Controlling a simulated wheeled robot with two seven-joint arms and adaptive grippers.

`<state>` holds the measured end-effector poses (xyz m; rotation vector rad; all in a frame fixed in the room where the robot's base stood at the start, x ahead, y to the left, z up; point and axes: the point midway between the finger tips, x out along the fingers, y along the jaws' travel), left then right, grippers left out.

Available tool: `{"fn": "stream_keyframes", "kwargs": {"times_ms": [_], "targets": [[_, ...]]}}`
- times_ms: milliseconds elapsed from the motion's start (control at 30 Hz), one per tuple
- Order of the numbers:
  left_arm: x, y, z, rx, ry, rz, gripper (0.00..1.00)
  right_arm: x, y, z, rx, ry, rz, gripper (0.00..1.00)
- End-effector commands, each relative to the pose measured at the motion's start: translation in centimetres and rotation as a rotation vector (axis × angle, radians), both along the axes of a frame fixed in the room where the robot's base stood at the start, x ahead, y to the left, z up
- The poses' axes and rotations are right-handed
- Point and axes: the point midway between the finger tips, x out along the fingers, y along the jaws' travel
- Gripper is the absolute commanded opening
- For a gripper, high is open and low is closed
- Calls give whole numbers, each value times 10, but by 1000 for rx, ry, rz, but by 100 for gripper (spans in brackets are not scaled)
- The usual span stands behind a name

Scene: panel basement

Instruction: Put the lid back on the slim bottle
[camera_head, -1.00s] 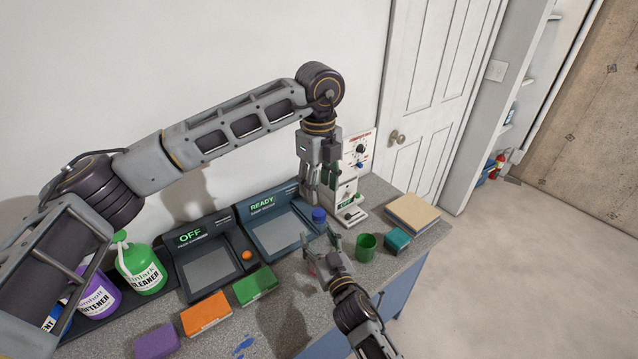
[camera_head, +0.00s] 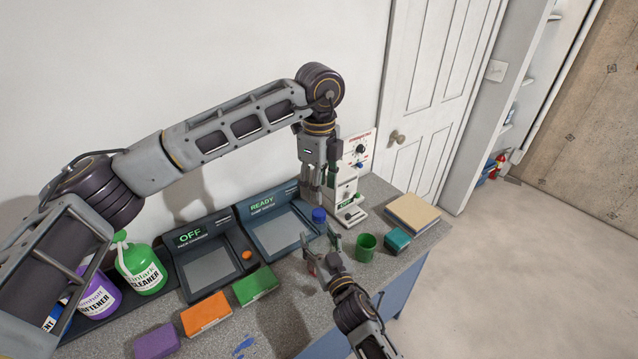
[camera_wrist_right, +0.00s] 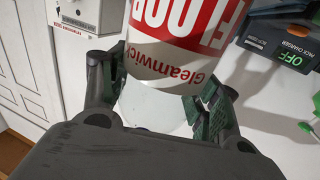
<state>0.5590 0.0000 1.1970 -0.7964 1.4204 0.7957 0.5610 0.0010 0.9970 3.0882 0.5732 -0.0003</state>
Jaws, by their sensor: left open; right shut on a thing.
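My left gripper (camera_head: 319,192) is open and points down from above. A round blue lid (camera_head: 319,215) shows just below its fingertips. I cannot tell what the lid rests on or whether the gripper touches it. My right gripper (camera_head: 323,252) is lower and shut on a slim bottle, whose reddish side (camera_head: 311,266) barely shows between the fingers in the head view. In the right wrist view the bottle (camera_wrist_right: 185,45) is white with a red label reading "FLOOR" and "Gleamwick", upside down in the picture. The fingers grip both its sides. Its mouth is not clear.
A green cup (camera_head: 366,246), a teal box (camera_head: 397,240) and a tan block (camera_head: 413,213) stand right of the grippers. A white machine (camera_head: 348,190) is behind.

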Motion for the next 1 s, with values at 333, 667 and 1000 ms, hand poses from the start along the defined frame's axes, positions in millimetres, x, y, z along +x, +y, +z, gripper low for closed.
{"fn": "stream_keyframes", "kwargs": {"times_ms": [333,667,1000], "targets": [[0,1,-24,1,1,0,48,0,0,0,0,0,0,0],[0,0,-62,0,2,0,48,0,0,0,0,0,0,0],[0,0,-79,1,1,0,48,0,0,0,0,0,0,0]]}}
